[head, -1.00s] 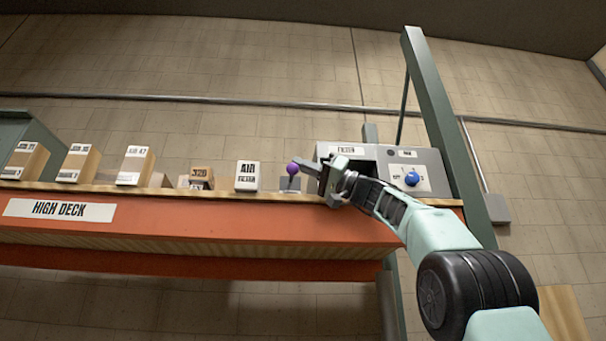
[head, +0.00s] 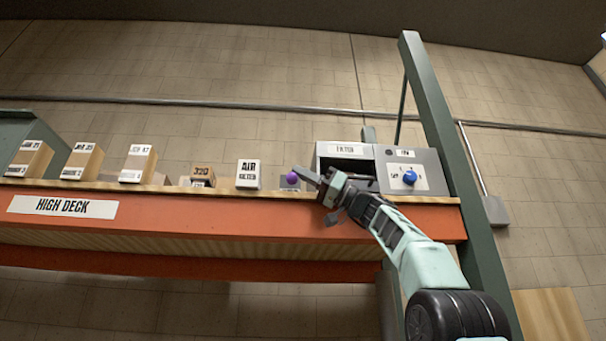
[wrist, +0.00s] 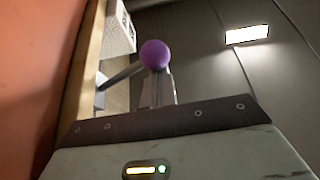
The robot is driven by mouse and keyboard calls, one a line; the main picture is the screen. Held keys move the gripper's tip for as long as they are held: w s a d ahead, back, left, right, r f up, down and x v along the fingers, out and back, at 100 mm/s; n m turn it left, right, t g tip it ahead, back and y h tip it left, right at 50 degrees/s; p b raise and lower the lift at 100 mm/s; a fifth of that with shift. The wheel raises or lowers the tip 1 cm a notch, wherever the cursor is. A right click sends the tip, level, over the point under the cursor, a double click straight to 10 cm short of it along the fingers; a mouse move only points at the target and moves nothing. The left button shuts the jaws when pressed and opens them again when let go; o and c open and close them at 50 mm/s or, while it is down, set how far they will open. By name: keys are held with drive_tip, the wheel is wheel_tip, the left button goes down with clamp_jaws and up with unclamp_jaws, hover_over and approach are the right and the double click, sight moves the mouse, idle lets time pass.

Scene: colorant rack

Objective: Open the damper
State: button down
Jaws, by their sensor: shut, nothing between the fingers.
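The damper lever shows as a purple ball knob (head: 292,179) on a small grey block near the shelf's front edge, left of the grey filter unit.
The grey filter unit (head: 345,150) has a blue dial (head: 410,177) on its right panel. A white air filter box (head: 248,174) stands left of the lever, with several cartons further left. A green post (head: 434,130) rises at the right. The orange beam (head: 200,222) runs below.

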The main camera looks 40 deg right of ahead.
drive_tip(key=shift+f, duration=0.15)
drive_tip(key=b+v, duration=0.6)
drive_tip(key=v, duration=1.1)
drive_tip(key=shift+s+d, duration=0.15)
drive_tip(key=shift+d, duration=0.1)
